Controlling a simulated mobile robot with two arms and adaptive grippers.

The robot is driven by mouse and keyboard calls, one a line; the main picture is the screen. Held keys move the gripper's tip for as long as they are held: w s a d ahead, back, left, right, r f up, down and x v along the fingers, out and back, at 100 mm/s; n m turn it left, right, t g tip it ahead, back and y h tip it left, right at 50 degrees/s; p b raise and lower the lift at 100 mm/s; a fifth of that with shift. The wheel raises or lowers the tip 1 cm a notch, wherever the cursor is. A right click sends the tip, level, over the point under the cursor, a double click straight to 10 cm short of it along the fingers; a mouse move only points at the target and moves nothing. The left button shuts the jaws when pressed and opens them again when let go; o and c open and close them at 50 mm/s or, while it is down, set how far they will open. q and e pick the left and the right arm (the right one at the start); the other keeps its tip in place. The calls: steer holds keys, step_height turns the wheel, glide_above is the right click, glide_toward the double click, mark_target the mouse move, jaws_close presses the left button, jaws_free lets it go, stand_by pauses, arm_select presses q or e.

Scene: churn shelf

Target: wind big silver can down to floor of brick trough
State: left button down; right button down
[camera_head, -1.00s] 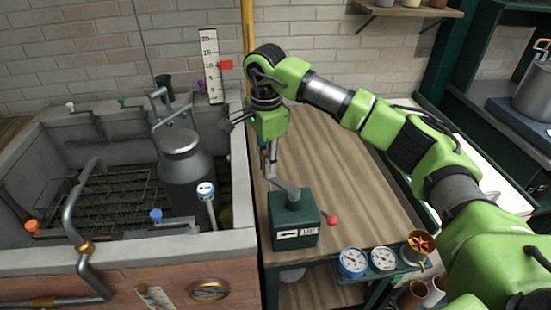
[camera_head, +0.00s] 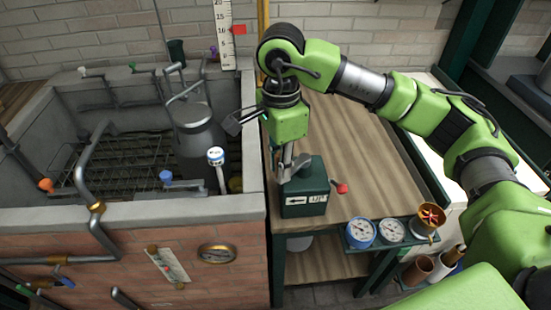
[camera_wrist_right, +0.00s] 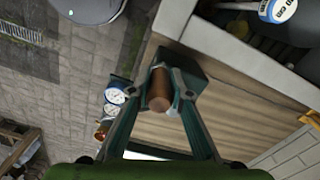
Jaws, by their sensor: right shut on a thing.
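The big silver can (camera_head: 197,138) stands upright inside the brick trough (camera_head: 130,215), close to its right wall, with a bent pipe frame above it. Its base is hidden behind the trough's front wall and fittings. A dark green crank box (camera_head: 304,190) with an arrow label sits on the wooden bench beside the trough. My right gripper (camera_head: 286,166) is at the crank on top of this box. In the right wrist view, my right gripper (camera_wrist_right: 165,100) is shut around the crank's brown round handle (camera_wrist_right: 159,90). My left gripper is not in view.
A red-knobbed lever (camera_head: 341,187) sticks out of the box. Gauges (camera_head: 361,232) line the bench front. The wooden bench (camera_head: 370,180) is mostly clear.

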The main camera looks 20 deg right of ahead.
steer(key=shift+s+d+f, duration=0.1)
steer(key=shift+s+d, duration=0.05)
steer(key=shift+d, duration=0.25)
steer(key=d+b, duration=0.5)
steer(key=d, duration=0.8)
steer(key=shift+s+d, duration=0.2)
steer(key=shift+s, duration=0.2)
steer(key=c, duration=1.8)
jaws_free()
steer(key=shift+s, duration=0.1)
steer(key=shift+a+r, duration=0.15)
steer(key=shift+r, duration=0.05)
